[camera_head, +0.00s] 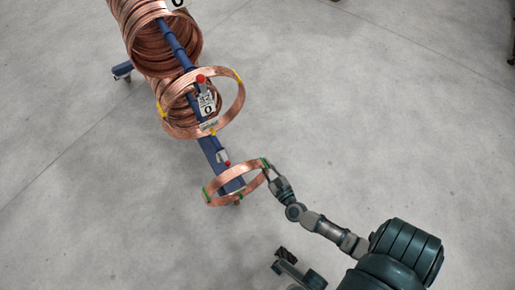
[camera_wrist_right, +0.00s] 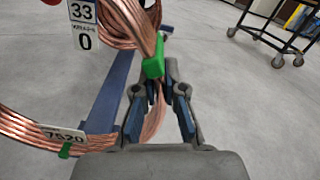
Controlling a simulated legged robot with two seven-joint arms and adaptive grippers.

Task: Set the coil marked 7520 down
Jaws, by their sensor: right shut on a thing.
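The coil marked 7520 (camera_head: 221,197) is a copper ring with green bands around the near end of the blue rack. In the right wrist view its white 7520 label (camera_wrist_right: 63,134) shows at the left, by a green band. My right gripper (camera_head: 268,168) is shut on the coil's right side in the head view. In the wrist view the fingers (camera_wrist_right: 156,92) close on the copper just below a green band (camera_wrist_right: 153,62). Whether the coil touches the rack is unclear.
The blue rack (camera_head: 211,148) carries other copper coils: one with yellow bands (camera_head: 238,100) and larger stacks (camera_head: 143,35) behind. Red-tipped pieces stand on the rack. A wheeled cart (camera_wrist_right: 270,36) is at the upper right of the wrist view. The grey floor (camera_head: 370,110) to the right is clear.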

